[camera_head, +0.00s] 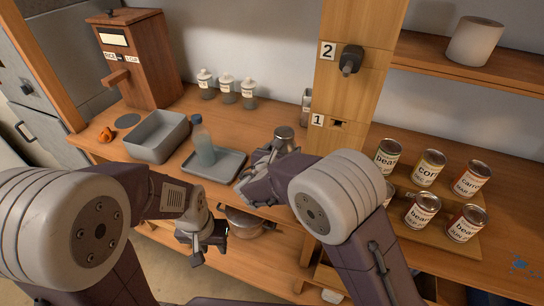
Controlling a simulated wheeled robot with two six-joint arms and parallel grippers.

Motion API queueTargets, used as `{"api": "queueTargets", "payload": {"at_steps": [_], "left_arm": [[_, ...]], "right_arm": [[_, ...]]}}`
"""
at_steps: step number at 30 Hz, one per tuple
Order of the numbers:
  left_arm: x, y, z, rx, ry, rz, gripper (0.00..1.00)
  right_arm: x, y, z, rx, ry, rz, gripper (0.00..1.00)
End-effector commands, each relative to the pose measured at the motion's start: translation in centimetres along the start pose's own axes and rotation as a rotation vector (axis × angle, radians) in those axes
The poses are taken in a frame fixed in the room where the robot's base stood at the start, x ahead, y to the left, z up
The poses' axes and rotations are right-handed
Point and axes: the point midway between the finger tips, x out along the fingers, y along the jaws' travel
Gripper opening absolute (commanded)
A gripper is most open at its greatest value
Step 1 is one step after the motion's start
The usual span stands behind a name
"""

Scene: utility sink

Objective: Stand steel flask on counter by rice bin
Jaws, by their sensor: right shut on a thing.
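The steel flask (284,137) shows as a short grey metal cylinder at the right end of the counter, left of the wooden post. My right gripper (268,160) is at it and shut on it; the arm and gripper hide its lower part, so I cannot tell whether it touches the counter. The rice bin (150,62) is a tall brown wooden box with a label and a spout at the back left of the counter (268,112). My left gripper (203,252) hangs low in front of the counter, away from the flask; its fingers are too unclear to read.
A grey tub (158,137) stands before the bin, beside a dark disc (127,120) and an orange item (106,135). A clear bottle (203,148) stands on a grey tray (232,160). White-capped jars (227,88) line the wall. Cans (428,168) stand right of the post (350,90).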

Motion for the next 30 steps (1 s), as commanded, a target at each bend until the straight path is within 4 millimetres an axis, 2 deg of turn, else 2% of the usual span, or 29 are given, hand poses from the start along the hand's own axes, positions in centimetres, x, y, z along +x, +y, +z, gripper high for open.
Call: {"api": "queueTargets", "payload": {"at_steps": [4, 10, 21, 22, 24, 30], "left_arm": [[0.0, 0.0, 0.0, 0.000, 0.000, 0.000, 0.36], [0.1, 0.0, 0.0, 0.000, 0.000, 0.000, 0.36], [0.6, 0.0, 0.1, 0.000, 0.000, 0.000, 0.36], [0.5, 0.0, 0.1, 0.000, 0.000, 0.000, 0.36], [0.4, 0.0, 0.1, 0.000, 0.000, 0.000, 0.36], [0.4, 0.0, 0.0, 0.000, 0.000, 0.000, 0.36]], "right_arm": [[0.2, 0.0, -0.5, 0.000, -0.003, 0.000, 0.01], [1.2, 0.0, -3.4, -0.001, -0.002, 0.001, 0.01], [1.5, 0.0, -3.9, 0.002, -0.003, 0.001, 0.01], [1.5, 0.0, -4.0, 0.001, -0.001, 0.001, 0.70], [1.4, 0.0, -3.9, 0.001, -0.001, 0.001, 0.89], [1.4, 0.0, -3.9, 0.000, -0.001, 0.001, 0.89]]}}
